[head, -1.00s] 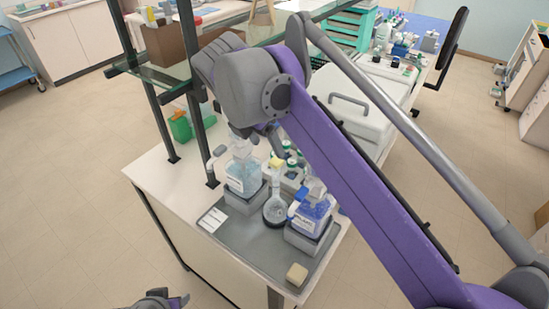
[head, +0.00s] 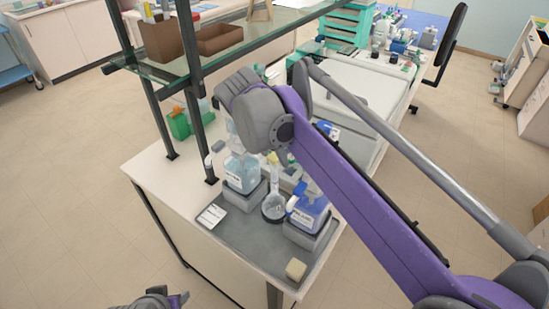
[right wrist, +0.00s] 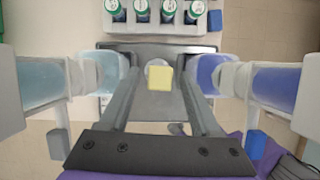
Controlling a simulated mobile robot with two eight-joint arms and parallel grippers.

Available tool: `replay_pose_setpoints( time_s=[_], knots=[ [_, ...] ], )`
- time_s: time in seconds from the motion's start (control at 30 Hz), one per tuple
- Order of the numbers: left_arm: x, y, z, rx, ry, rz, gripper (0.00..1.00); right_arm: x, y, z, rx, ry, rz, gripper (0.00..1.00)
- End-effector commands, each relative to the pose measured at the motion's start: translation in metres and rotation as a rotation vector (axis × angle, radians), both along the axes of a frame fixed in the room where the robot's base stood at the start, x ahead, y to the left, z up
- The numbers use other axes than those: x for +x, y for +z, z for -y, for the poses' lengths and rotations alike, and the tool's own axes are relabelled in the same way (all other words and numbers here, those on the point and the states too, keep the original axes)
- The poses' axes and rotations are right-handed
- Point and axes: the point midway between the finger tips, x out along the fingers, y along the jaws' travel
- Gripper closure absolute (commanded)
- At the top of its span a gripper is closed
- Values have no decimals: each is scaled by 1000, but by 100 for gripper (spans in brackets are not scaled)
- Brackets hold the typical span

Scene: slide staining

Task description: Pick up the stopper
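The stopper (right wrist: 159,78) is a pale yellow block in the middle of the right wrist view, between the two fingers of my right gripper (right wrist: 160,70). Gaps show on both sides of it, so the gripper is open and not touching it. In the head view the flask (head: 274,205) stands between two bottles, and my right gripper (head: 284,158) is above it and hides its top and the stopper. My left gripper (head: 165,299) is only partly in view at the bottom edge, away from the table.
A clear-blue bottle (head: 241,172) and a dark blue bottle (head: 310,211) stand on stands close on either side of the flask. Several green-capped vials sit behind. A cream block (head: 296,269) lies on the grey tray (head: 250,240). A shelf post (head: 197,110) rises at left.

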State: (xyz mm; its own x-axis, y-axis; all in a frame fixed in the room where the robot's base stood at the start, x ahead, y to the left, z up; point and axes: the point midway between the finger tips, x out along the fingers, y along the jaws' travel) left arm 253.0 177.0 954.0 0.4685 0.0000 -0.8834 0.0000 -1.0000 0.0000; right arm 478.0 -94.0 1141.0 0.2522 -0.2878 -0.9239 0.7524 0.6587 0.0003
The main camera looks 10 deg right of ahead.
Motion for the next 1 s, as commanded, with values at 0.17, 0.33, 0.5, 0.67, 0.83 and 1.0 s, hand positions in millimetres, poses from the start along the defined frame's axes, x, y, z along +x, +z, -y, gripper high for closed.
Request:
replay_pose_setpoints(
  time_s=[0.17,0.33,0.5,0.67,0.83,1.0],
  knots=[
    [0,0,0,0,0,0,50,0,0,0,0,0,0,71],
    [0,0,0,0,0,0,50,0,0,0,0,0,0,100],
    [0,0,0,0,0,0,50,0,0,0,0,0,0,100],
    [0,0,0,0,0,0,50,0,3,0,0,0,0,100],
    [1,3,0,0,0,2,50,0,26,0,-1,0,1,100],
    [4,9,0,0,0,7,50,1,62,0,0,0,1,100]
  ],
)
